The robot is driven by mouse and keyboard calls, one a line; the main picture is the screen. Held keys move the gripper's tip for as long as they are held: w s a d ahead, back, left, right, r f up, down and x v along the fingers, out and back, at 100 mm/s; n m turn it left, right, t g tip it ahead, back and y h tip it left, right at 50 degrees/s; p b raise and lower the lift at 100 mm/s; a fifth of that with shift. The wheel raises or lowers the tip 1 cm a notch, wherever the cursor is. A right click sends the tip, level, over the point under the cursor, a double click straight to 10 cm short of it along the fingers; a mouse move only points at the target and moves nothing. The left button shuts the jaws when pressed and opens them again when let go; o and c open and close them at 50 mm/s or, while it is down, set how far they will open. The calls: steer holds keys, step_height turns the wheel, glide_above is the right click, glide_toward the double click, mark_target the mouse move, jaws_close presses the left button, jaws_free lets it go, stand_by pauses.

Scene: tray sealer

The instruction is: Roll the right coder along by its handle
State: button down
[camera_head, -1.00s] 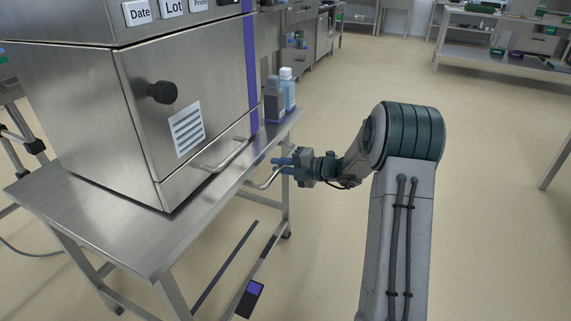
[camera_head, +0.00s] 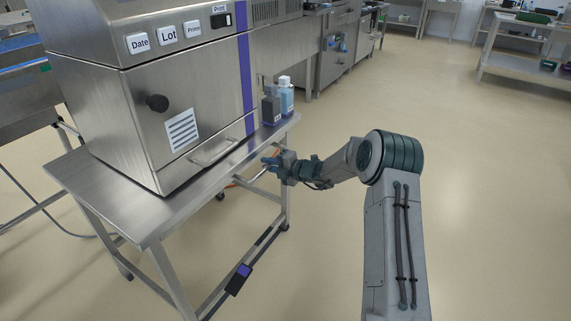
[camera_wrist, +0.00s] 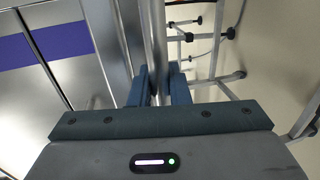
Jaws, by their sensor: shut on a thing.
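The coder (camera_head: 205,88) is a steel box with a black knob, a purple stripe and labels "Date", "Lot" and "Print". It stands on a steel wheeled table (camera_head: 150,217). A bar handle (camera_head: 246,181) sticks out from the table's near right side, below the top. My gripper (camera_head: 271,162) is shut on this handle. In the wrist view the handle (camera_wrist: 156,38) runs down between the two blue fingers (camera_wrist: 158,86).
A steel bench (camera_head: 25,103) is close behind at left. Steel units (camera_head: 338,50) line the back. A shelf table (camera_head: 515,62) stands far right. Floor to the right is clear.

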steer(key=shift+w+a+r, duration=0.1)
steer(key=shift+w+a, duration=0.1)
steer(key=shift+a, duration=0.65)
steer(key=c, duration=1.6)
jaws_free()
steer(key=shift+o, duration=0.7)
steer(key=shift+a, duration=0.15)
steer(key=p+v, duration=0.3)
steer(key=v, duration=1.1)
steer(key=shift+d, duration=0.25)
steer(key=shift+w, duration=0.1)
